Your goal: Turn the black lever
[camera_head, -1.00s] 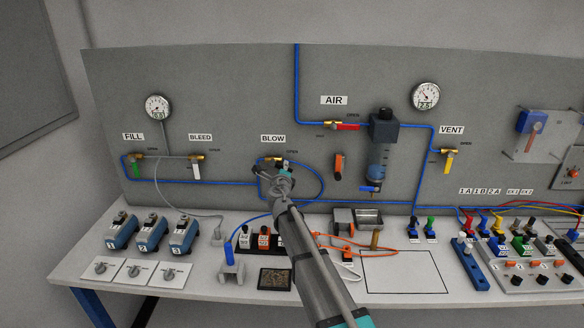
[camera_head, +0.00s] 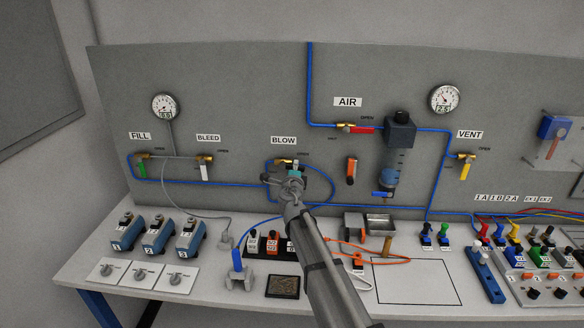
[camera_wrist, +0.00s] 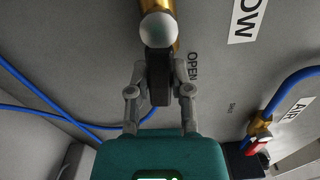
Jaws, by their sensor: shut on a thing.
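The black lever (camera_wrist: 160,78) is on the BLOW valve, whose brass body (camera_head: 285,162) shows under the BLOW label in the head view. In the wrist view the lever extends from the round pale cap (camera_wrist: 158,27) of the brass valve down between my fingers. My gripper (camera_wrist: 160,82) is shut on the lever, one finger on each side. In the head view my gripper (camera_head: 292,178) is at the valve and hides most of the lever. The printed word OPEN (camera_wrist: 193,67) is just right of the lever in the wrist view.
Blue tubing (camera_head: 328,178) loops around the valve on the grey panel. An orange lever (camera_head: 351,169) and the red AIR lever (camera_head: 362,130) are to the right. Below are the table and a blue plug stand (camera_head: 238,268).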

